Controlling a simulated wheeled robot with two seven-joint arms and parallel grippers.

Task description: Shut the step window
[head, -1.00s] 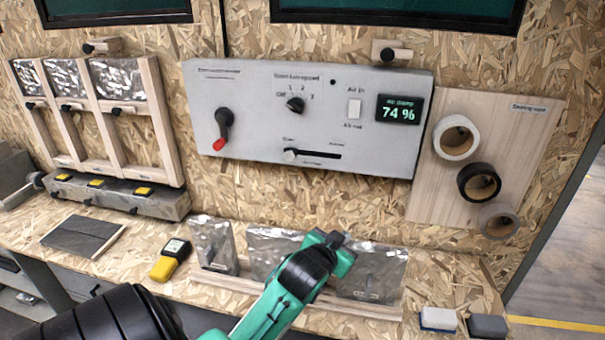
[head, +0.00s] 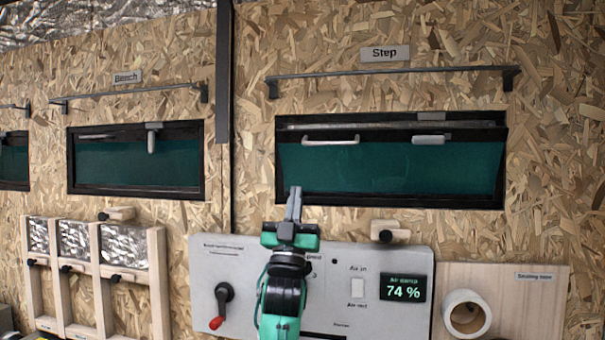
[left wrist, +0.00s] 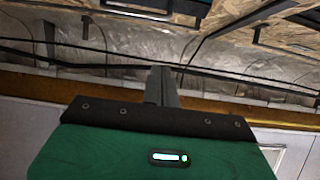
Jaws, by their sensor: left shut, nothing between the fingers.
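The step window (head: 390,172) has a dark frame and a green pane, under a "Step" label (head: 385,54). Its pane leans out toward me at the top, with a dark gap between its top edge and the frame. A pale bar handle (head: 330,141) is on the pane's upper left; a pale latch (head: 430,140) lies sideways at its upper right. My left gripper (head: 294,190) is shut and empty, pointing up in front of the window's lower left corner. Its fingers (left wrist: 162,86) also show in the left wrist view. My right gripper is out of view.
A rail (head: 390,73) runs above the step window. The bench window (head: 138,165) is to the left, its latch upright. Below are a grey control panel (head: 215,265), a wooden peg block (head: 390,231) and a tape roll (head: 466,314).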

